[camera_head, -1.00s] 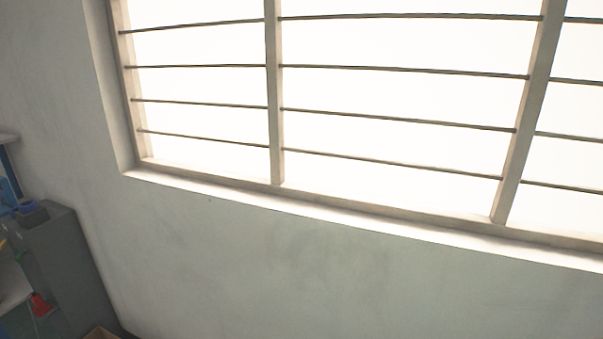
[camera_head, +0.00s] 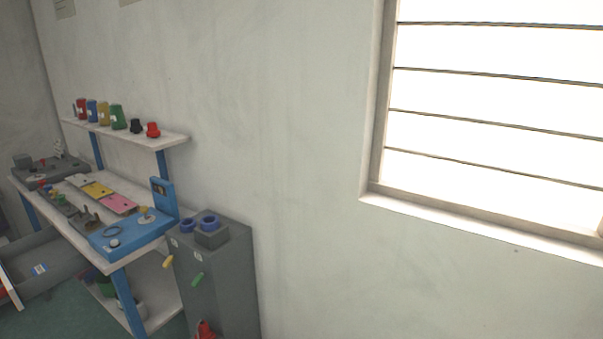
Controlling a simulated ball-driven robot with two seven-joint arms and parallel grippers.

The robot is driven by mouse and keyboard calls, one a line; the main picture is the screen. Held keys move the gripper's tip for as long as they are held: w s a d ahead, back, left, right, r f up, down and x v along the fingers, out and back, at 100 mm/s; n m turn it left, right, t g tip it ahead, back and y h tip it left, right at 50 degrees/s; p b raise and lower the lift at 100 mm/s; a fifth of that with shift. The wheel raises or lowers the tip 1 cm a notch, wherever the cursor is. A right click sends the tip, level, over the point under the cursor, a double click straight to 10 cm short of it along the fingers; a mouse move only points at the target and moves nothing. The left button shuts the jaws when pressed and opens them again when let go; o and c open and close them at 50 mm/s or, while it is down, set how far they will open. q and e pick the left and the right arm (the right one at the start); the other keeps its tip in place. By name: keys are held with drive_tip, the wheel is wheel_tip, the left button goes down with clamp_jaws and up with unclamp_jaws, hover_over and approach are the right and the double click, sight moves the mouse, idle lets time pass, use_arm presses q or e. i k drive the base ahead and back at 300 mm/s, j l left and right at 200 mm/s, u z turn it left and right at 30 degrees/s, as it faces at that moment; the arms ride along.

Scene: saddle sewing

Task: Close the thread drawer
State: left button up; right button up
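A grey open drawer-like box (camera_head: 45,262) juts out at the lower left, in front of the workbench. A small blue-and-white label or item shows inside it, and a white panel (camera_head: 10,286) stands at its near left end, cut by the picture edge. I cannot tell for certain that it is the thread drawer. A grey cabinet (camera_head: 230,285) stands at the right end of the bench, with a yellow handle (camera_head: 168,262) and a green handle (camera_head: 198,280) on its front. Neither of my grippers is in view.
The workbench (camera_head: 148,258) has blue legs and carries a blue board, coloured cards and small tools. A shelf (camera_head: 150,139) above holds several coloured spools. Wall and window fill the right.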

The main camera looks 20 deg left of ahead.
sight(48, 246)
drive_tip(key=j, duration=1.85)
drive_tip(key=j+u, duration=0.35)
drive_tip(key=i+j+u, duration=0.2)
drive_tip(key=j+u, duration=0.15)
drive_tip(key=j, duration=0.2)
drive_tip(key=j+u, duration=0.15)
drive_tip(key=u, duration=0.3)
drive_tip(key=i+u, duration=0.1)
drive_tip(key=u, duration=0.4)
drive_tip(key=i+j+u, duration=0.1)
drive_tip(key=u, duration=0.35)
